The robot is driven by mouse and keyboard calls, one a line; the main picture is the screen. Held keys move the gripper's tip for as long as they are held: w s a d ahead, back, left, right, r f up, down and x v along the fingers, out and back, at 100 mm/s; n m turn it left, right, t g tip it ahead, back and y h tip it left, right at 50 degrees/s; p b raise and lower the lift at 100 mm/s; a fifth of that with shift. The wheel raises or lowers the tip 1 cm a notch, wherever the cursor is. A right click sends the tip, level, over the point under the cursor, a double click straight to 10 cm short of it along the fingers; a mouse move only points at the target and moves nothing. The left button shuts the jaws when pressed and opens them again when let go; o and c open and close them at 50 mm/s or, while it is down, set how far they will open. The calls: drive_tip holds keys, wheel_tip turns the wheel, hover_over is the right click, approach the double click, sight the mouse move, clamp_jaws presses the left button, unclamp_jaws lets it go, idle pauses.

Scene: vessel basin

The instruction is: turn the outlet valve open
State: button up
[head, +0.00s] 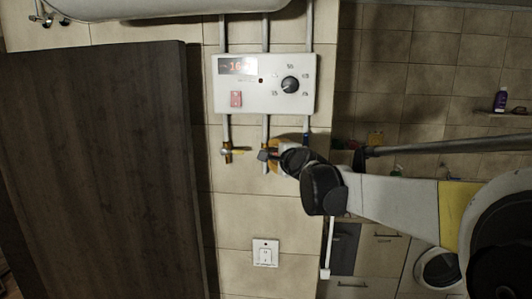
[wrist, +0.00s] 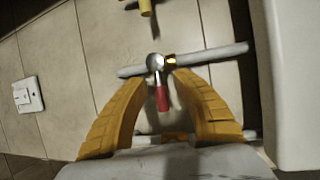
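In the wrist view, a valve with a red handle (wrist: 162,98) sits on a grey pipe (wrist: 215,54) with a brass fitting. The handle points toward my gripper's palm, across the pipe. My gripper (wrist: 160,76) has two yellow fingers, open, with one tip on each side of the valve. A gap shows between the handle and each finger; contact at the tips cannot be told. In the head view my gripper (head: 272,153) is at the middle pipe below the control panel and hides most of this valve. No label shows which valve is the outlet.
A second valve with a yellow handle (head: 240,151) is on the left pipe. The white control panel (head: 265,84) with display and knob hangs above. A dark wooden panel (head: 100,170) fills the left; tiled wall lies between.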

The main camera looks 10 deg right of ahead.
sight(266, 145)
drive_tip(key=shift+c, duration=0.5)
clamp_jaws()
drive_tip(key=shift+r, duration=0.1)
drive_tip(key=n, duration=0.1)
drive_tip(key=r+n+g+h, duration=0.1)
drive_tip(key=shift+a+n+p, duration=0.1)
drive_tip(key=shift+n+p, duration=0.2)
drive_tip(key=shift+p, duration=0.1)
drive_tip(key=shift+w+a+r+n+g+h, duration=0.1)
drive_tip(key=shift+a+r+n+g+h, duration=0.1)
drive_tip(key=shift+n+g+h, duration=0.3)
drive_tip(key=shift+w+a+r+n+g+h, duration=0.1)
drive_tip(key=shift+r+n+g+h, duration=0.15)
drive_tip(key=shift+n, duration=0.45)
drive_tip(key=n+h, duration=0.1)
drive_tip(key=n, duration=0.1)
drive_tip(key=a+n+g+h, duration=0.1)
drive_tip(key=shift+w+r+n+h, duration=0.1)
drive_tip(key=shift+r+n+h, duration=0.2)
drive_tip(key=shift+r+h, duration=0.05)
drive_tip(key=n+h, duration=0.1)
drive_tip(key=a+n+h, duration=0.1)
drive_tip(key=n, duration=0.1)
drive_tip(key=shift+w+g+h+b, duration=0.15)
drive_tip(key=shift+g+h+b, duration=0.15)
drive_tip(key=shift+g, duration=0.05)
